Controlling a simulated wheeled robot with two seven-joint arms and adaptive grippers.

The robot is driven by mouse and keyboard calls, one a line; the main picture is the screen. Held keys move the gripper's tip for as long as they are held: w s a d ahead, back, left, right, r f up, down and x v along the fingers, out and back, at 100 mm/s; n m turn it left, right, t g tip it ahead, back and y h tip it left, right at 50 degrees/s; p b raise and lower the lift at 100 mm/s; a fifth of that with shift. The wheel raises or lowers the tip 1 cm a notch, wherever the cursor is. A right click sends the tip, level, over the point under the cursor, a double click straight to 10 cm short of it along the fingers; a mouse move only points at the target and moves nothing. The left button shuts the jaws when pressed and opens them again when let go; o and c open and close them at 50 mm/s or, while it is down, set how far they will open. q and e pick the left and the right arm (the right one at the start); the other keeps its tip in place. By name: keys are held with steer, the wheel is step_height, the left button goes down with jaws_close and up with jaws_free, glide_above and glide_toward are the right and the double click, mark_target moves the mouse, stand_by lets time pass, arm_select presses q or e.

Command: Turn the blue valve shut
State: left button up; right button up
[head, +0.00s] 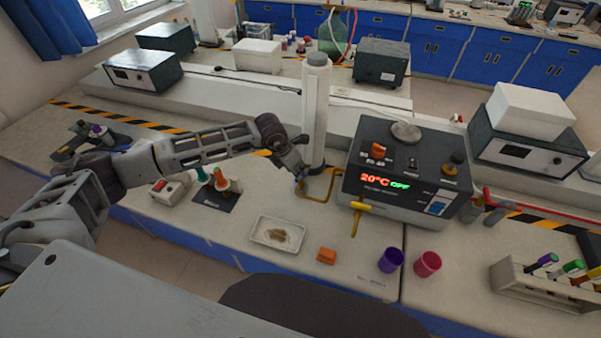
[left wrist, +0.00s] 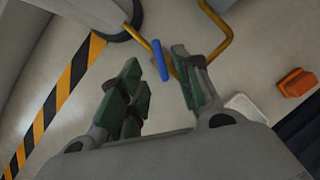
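The blue valve handle (left wrist: 161,60) shows in the left wrist view as a short bar set at an angle across a yellow pipe (left wrist: 141,38). In the head view the pipe (head: 322,197) bends beside the grey device, and my gripper mostly hides the handle. My left gripper (head: 299,172) is above the pipe at the foot of the white column. In the left wrist view its green fingers (left wrist: 158,72) are spread apart, with the blue handle seen in the gap near the fingertips. I cannot tell whether they touch it. My right gripper is not in view.
The grey device (head: 402,207) reading 20°C OFF stands right of the pipe, with a yellow handle (head: 357,207) in front. The white column (head: 315,115) rises close behind my gripper. A tray (head: 257,241), an orange block (head: 326,256) and purple cup (head: 390,260) lie nearer.

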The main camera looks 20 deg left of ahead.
arm_select(q)
steer(key=shift+p+x, duration=0.3)
steer(key=shift+x, duration=2.2)
jaws_close()
